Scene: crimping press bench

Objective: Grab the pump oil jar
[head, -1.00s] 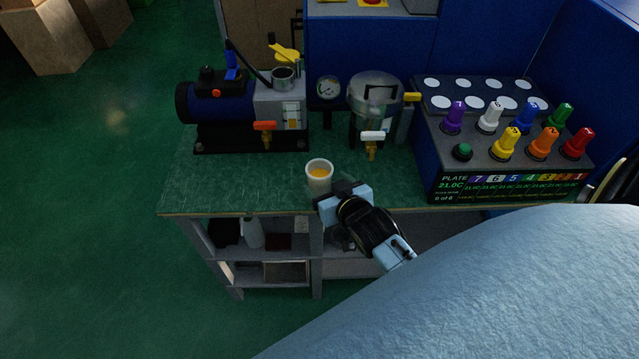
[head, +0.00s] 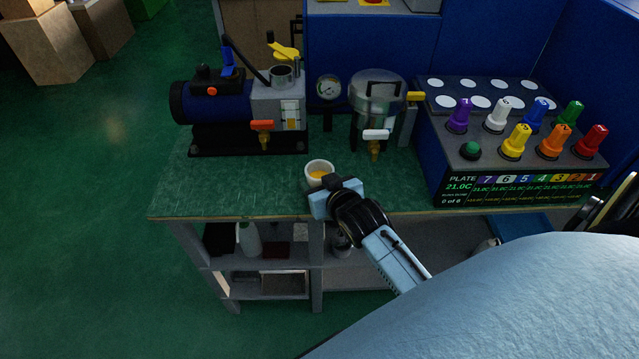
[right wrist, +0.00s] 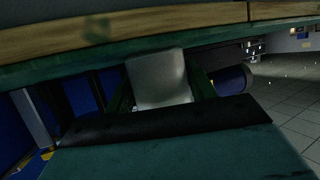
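The pump oil jar (head: 319,169) is a small white cup with yellow-orange oil inside. It stands upright near the front edge of the green bench top, in front of the pump. My right gripper (head: 334,192) is right at the jar's near side and hides its lower part in the head view. In the right wrist view the pale jar (right wrist: 158,80) sits between two dark fingers, with a narrow gap showing at its right side. The fingers look open around it; contact is not clear. My left gripper is not in view.
The blue and grey vacuum pump (head: 240,105) stands behind left of the jar. A clear-lidded chamber (head: 378,92) with a white-handled valve stands behind right. A rack of coloured knobs (head: 515,150) fills the right side. The bench's front left top (head: 220,195) is clear.

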